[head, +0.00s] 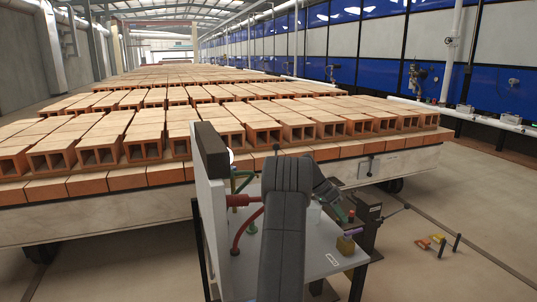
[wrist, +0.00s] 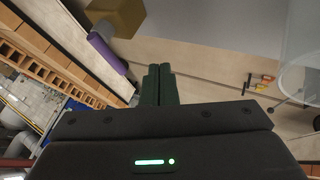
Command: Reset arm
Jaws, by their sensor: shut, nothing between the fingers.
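My gripper (wrist: 160,84) shows in the wrist view, with its two dark green fingers together and nothing between them. It is clear of any object there. In the head view my dark grey arm rises at the bottom centre, in front of a small grey workbench (head: 318,262). I cannot make out the fingers in the head view.
Rows of hollow orange bricks (head: 100,152) lie on a long kiln car (head: 95,226) beyond the workbench. Orange and yellow tools (head: 430,242) lie on the right floor, which is mostly clear.

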